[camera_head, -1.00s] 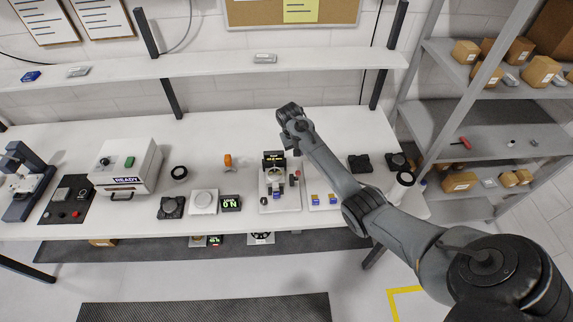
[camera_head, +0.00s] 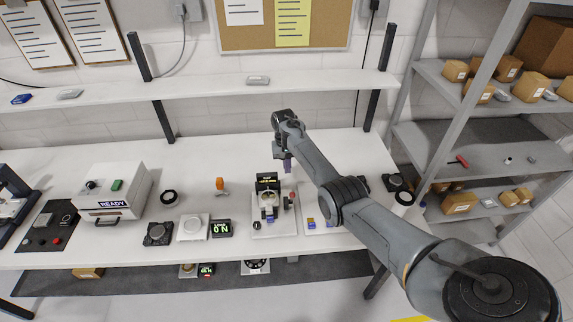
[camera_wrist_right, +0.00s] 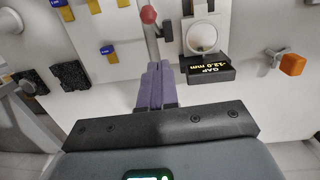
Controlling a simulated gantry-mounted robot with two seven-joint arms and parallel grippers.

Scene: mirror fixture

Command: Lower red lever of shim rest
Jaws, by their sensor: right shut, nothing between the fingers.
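The fixture (camera_head: 258,226) stands on the bench on a white base, with a black display (camera_head: 267,182) at its back. In the right wrist view the display (camera_wrist_right: 207,70) reads "GAP -12.0 mm". The red lever knob (camera_head: 292,195) is at the fixture's right side; it also shows in the right wrist view as a red ball (camera_wrist_right: 148,15) on a grey stem. My right gripper (camera_head: 287,166) is above and behind the knob, its purple fingers (camera_wrist_right: 156,72) shut and empty, apart from the lever. My left gripper is not in view.
An orange piece (camera_head: 220,184) and a small readout (camera_head: 222,228) stand left of the fixture. A plate with blue-and-yellow pieces (camera_head: 311,223) lies to its right. Black blocks (camera_wrist_right: 70,75) sit farther along the bench. A shelf (camera_head: 210,86) runs behind.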

